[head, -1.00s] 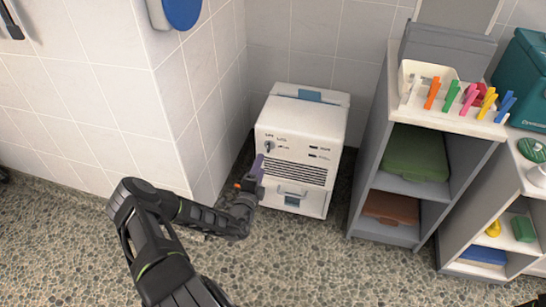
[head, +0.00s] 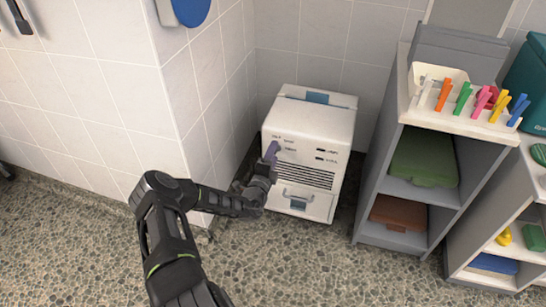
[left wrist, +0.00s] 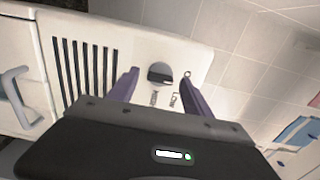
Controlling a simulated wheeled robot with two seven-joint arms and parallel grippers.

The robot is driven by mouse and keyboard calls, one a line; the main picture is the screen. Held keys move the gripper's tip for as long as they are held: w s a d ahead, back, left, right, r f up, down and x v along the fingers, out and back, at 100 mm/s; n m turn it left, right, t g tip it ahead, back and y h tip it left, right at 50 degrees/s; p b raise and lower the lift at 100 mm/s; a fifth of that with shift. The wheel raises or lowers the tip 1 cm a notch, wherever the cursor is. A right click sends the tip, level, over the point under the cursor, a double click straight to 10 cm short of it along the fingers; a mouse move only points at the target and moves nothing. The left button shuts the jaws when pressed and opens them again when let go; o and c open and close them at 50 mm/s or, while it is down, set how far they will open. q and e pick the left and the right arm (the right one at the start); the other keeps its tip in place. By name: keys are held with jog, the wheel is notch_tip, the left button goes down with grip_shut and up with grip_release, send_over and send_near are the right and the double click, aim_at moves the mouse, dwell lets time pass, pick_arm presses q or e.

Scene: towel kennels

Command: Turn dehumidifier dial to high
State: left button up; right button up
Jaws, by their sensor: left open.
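The white dehumidifier (head: 312,118) stands on the floor against the tiled wall, with its front panel facing me. Its dark round dial (left wrist: 160,73) shows in the left wrist view, with a LOW label beside it and another label that is hard to read. Which setting the dial points to is unclear. My left gripper (head: 271,152) is at the upper left of the dehumidifier's front and hides the dial in the head view. In the left wrist view its open purple fingers (left wrist: 161,76) lie on either side of the dial; contact cannot be told. My right gripper is out of view.
A grey shelf (head: 377,170) with bins and coloured clips stands to the right. Vents and a drawer handle (left wrist: 17,95) are on the dehumidifier's front. The speckled floor in front is clear.

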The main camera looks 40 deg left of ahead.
pick_arm(q)
jog(key=shift+w, duration=0.1)
jog(key=shift+c, duration=0.6)
grip_shut()
